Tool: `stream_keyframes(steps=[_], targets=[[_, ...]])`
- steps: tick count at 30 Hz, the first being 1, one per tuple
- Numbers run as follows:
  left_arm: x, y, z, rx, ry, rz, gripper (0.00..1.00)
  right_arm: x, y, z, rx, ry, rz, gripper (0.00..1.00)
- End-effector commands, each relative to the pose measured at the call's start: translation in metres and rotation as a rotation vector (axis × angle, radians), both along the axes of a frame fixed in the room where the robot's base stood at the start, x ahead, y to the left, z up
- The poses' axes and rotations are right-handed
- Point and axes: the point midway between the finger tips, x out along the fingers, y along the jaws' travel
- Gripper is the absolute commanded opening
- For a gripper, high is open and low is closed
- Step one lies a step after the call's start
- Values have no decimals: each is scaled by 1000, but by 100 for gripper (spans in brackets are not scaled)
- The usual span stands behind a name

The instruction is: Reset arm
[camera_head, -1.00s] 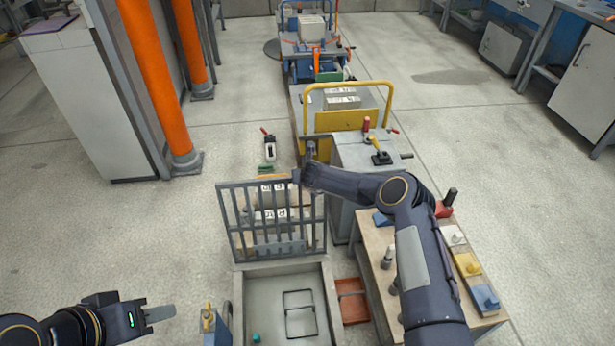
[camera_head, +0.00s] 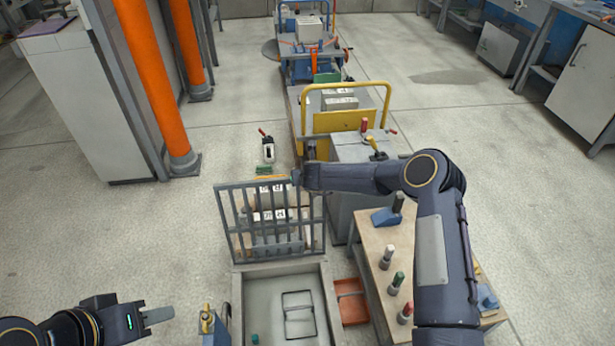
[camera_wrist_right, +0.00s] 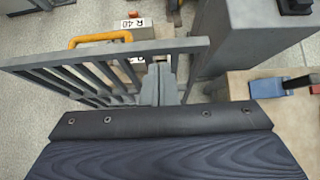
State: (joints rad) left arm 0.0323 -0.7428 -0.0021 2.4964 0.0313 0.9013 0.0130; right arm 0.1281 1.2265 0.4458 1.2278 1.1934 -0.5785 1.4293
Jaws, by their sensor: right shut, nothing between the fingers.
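My right gripper (camera_head: 297,178) is at the top right corner of the upright grey barred panel (camera_head: 232,215). In the right wrist view its fingers (camera_wrist_right: 158,84) are together and empty, beside the end of the barred panel (camera_wrist_right: 130,50); whether they touch it I cannot tell. My left gripper (camera_head: 158,315) hangs at the lower left over bare floor, away from everything.
A grey mould tray (camera_head: 262,300) lies below the panel, with a red tray (camera_head: 350,300) to its right. A bench (camera_head: 375,245) with several handled tools stands under my right arm. A yellow-railed cart (camera_head: 345,90) stands behind. The left floor is clear.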

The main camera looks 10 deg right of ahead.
Motion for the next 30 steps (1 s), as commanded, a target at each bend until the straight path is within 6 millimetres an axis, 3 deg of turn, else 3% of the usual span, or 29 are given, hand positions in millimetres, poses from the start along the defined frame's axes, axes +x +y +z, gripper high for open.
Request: stream_keyframes(steps=[10, 14, 17, 22, 27, 30], targets=[[0, 0, 0, 0, 0, 0, 36, -2, 0, 3, -1, -1, 2, 0], [0, 0, 3, 0, 0, 0, 36, 1, -1, 27, -30, -39, 56, 0], [0, 0, 9, 0, 0, 0, 36, 2, -4, 72, -100, -110, 173, 0], [0, 0, 20, 0, 0, 0, 36, -14, -7, 175, -310, -270, 473, 0], [0, 0, 32, 0, 0, 0, 36, -60, -13, 262, -579, -401, 789, 0], [0, 0, 39, 0, 0, 0, 36, -98, -18, 301, -740, -454, 963, 0]])
